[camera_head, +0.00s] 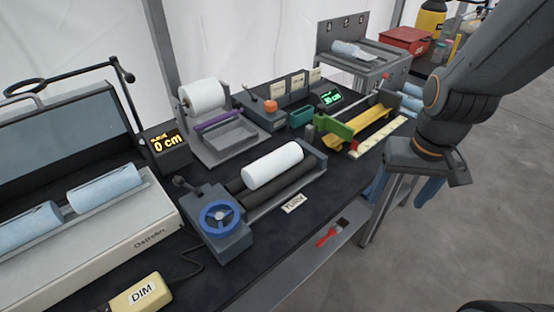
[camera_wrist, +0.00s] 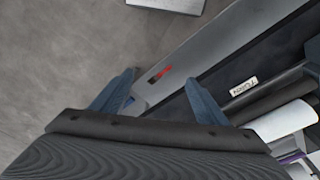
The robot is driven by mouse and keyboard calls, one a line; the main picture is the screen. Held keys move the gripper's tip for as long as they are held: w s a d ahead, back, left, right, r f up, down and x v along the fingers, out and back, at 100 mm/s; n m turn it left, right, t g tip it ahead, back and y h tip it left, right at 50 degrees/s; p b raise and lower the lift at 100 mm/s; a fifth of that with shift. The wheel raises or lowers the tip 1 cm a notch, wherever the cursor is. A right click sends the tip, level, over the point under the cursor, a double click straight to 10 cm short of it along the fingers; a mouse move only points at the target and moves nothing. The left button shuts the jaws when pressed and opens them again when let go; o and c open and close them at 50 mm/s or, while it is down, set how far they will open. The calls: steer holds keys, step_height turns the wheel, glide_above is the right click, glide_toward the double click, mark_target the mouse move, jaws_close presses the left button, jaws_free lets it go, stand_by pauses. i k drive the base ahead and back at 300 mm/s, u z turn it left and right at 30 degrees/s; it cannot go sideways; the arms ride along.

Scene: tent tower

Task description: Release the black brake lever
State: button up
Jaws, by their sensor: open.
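A short black lever with a round knob (camera_head: 180,182) stands at the back left corner of the grey box with the blue handwheel (camera_head: 220,216); it looks like the brake lever, though no label on it is readable. Beside the box, a white roll (camera_head: 273,165) lies on dark rollers and also shows at the right of the wrist view (camera_wrist: 284,120). My gripper (camera_head: 402,194) is off the front edge of the bench, right of and well apart from the lever. Its blue fingers are spread and empty in the wrist view (camera_wrist: 160,92). The lever is not visible there.
A roll holder (camera_head: 215,140), a green and yellow device (camera_head: 350,133), a blue-roll machine (camera_head: 100,225) and a "DIM" box (camera_head: 140,292) crowd the bench.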

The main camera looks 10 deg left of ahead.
mark_target(178, 180)
steer(key=u, duration=0.5)
steer(key=k, duration=0.25)
steer(key=u, duration=1.15)
steer(key=k, duration=1.3)
steer(key=u, duration=0.55)
steer(key=i, duration=1.6)
steer(key=z, duration=0.75)
